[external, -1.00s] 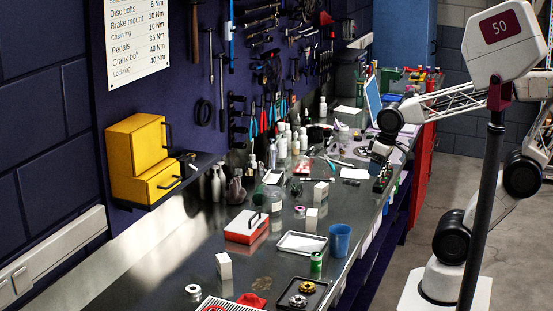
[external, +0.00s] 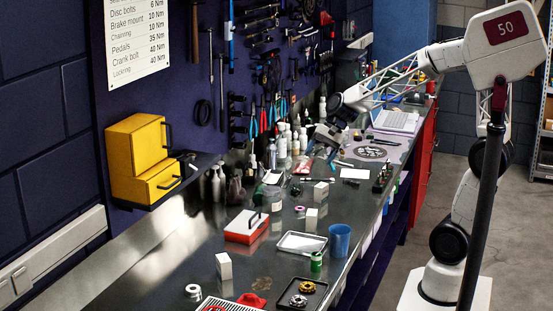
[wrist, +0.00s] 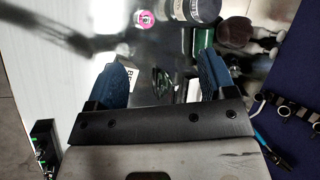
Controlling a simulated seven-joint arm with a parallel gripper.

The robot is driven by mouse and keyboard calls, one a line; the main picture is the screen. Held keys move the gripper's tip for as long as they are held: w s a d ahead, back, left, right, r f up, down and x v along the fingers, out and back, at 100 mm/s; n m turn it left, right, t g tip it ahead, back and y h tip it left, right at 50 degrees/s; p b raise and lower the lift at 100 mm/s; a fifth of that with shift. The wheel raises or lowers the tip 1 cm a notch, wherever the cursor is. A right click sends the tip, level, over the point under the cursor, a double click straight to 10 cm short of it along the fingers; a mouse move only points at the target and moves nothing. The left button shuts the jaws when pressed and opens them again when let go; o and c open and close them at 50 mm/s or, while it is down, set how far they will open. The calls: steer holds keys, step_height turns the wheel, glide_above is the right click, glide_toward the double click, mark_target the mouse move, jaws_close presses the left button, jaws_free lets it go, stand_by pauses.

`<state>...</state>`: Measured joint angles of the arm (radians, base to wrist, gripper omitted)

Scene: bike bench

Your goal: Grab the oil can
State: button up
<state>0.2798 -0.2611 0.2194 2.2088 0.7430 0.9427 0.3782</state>
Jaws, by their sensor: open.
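A dark brownish rounded vessel (external: 237,190), which looks like the oil can, stands toward the back of the bench near the wall. It is small there, and I cannot be sure of its kind. What seems to be the same brown rounded body shows at the top right of the wrist view (wrist: 236,32), beyond my fingers. My gripper (external: 314,150) is over the bench, right of and beyond that vessel, apart from it. In the wrist view its two blue fingers (wrist: 162,78) are spread with nothing held between them.
Several bottles (external: 283,143) crowd near the wall by my gripper. A jar (external: 277,201), a pink ring (external: 299,209) and a red-and-white box (external: 246,227) stand nearer the camera. A blue cup (external: 339,241) is near the front edge. A yellow cabinet (external: 138,150) sits on a wall shelf.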

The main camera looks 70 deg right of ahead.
steer(key=w+d+f+m+t+y, duration=0.1)
steer(key=w+d+f+m+t, duration=0.1)
steer(key=w+d+m, duration=0.55)
steer(key=m+t+h, duration=0.1)
steer(key=m+t, duration=0.5)
steer(key=m, duration=0.4)
glide_toward(276, 152)
steer(key=w+f, duration=0.1)
steer(key=w+a+f, duration=0.1)
steer(key=w, duration=0.1)
steer(key=shift+w+f, duration=0.3)
steer(key=shift+w+d+m+t, duration=0.15)
steer(key=shift+d+m+t, duration=0.2)
steer(key=shift+d, duration=0.15)
steer(key=shift+x, duration=1.3)
